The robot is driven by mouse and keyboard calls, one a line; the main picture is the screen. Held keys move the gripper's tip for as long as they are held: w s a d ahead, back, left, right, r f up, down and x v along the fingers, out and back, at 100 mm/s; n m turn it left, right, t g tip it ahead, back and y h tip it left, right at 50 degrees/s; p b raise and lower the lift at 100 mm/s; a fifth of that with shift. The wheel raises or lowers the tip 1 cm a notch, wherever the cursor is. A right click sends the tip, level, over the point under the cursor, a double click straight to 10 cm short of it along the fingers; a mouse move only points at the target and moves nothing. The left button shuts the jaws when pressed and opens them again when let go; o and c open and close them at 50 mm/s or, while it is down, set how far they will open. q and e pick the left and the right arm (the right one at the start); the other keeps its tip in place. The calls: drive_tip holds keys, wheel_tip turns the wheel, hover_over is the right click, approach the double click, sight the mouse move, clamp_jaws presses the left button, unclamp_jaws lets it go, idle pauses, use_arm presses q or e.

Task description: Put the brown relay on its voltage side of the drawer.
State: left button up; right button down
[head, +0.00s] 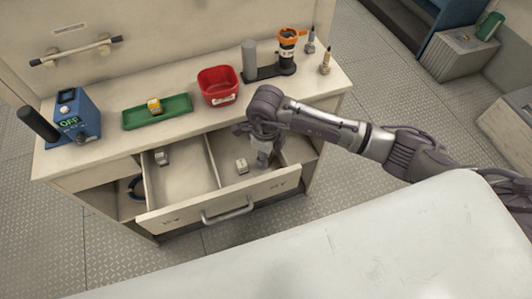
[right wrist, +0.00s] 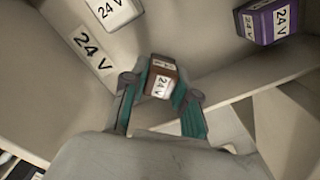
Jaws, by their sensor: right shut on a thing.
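My right gripper (head: 263,160) reaches down into the right compartment of the open drawer (head: 255,195). In the right wrist view the right gripper (right wrist: 160,90) is shut on the brown relay (right wrist: 163,73), whose label reads 24 V. A white label (right wrist: 90,50) reading 24 V is on the drawer surface close by. A white relay (right wrist: 112,10) and a purple relay (right wrist: 265,20), both marked 24 V, lie near it. I cannot tell whether the brown relay touches the floor. The arm hides it in the head view. My left gripper is not in view.
A divider (head: 212,160) splits the drawer; a pale relay (head: 161,157) sits in the left compartment. On the counter are a green tray (head: 140,118) with a yellow relay (head: 154,105), a red bin (head: 217,82) and a blue device (head: 75,118) reading OFF.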

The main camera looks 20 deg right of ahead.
drive_tip(key=shift+f, duration=0.15)
drive_tip(key=shift+f, duration=0.15)
drive_tip(key=c, duration=0.9)
unclamp_jaws()
drive_tip(key=shift+r, duration=0.35)
wheel_tip(320, 180, up, 10)
drive_tip(key=shift+r+b, duration=0.25)
drive_tip(key=shift+b, duration=0.8)
drive_tip(key=shift+r, duration=0.6)
